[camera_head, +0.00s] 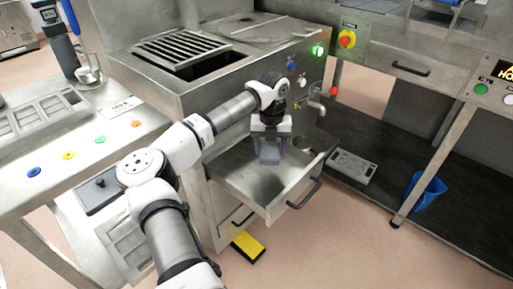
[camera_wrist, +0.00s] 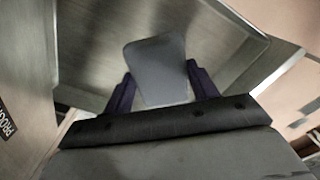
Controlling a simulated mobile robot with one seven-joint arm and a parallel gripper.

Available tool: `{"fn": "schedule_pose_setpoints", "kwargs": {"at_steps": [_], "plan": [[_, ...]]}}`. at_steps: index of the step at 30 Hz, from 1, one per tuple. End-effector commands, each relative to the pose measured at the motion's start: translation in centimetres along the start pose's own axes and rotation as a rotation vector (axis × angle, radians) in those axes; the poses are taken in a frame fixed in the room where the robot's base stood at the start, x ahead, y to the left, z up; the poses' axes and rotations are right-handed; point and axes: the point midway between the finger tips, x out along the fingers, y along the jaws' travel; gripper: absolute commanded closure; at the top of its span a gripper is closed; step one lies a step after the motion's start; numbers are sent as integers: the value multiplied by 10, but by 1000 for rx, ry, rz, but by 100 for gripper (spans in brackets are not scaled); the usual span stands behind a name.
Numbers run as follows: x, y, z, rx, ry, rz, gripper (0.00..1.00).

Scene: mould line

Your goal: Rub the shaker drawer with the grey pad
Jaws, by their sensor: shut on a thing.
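The shaker drawer (camera_head: 292,188) is a metal drawer pulled open from the steel machine, with a dark bar handle on its front. Its inside floor also shows in the wrist view (camera_wrist: 93,68). My gripper (camera_head: 270,150) points down into the back part of the open drawer. It is shut on the grey pad (camera_wrist: 157,70), which sits between the two dark purple fingers in the wrist view. In the head view the pad is mostly hidden by the fingers. I cannot tell whether the pad touches the drawer floor.
A second, closed drawer (camera_head: 236,219) is below. A yellow and black block (camera_head: 247,246) lies on the floor under it. A grey perforated tray (camera_head: 351,167) and a blue bin (camera_head: 426,190) stand at the right. A tap (camera_head: 316,101) juts out above the drawer.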

Motion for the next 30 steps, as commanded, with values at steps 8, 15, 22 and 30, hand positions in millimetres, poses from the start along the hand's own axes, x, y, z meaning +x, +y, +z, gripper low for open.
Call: {"fn": "schedule_pose_setpoints", "kwargs": {"at_steps": [8, 15, 22, 30], "plan": [[-23, -1, 4, 4, 0, 0, 60], [-24, -1, 4, 4, 0, 0, 60], [-24, -1, 4, 4, 0, 0, 60], [-27, -2, 6, 3, -1, -4, 60]]}}
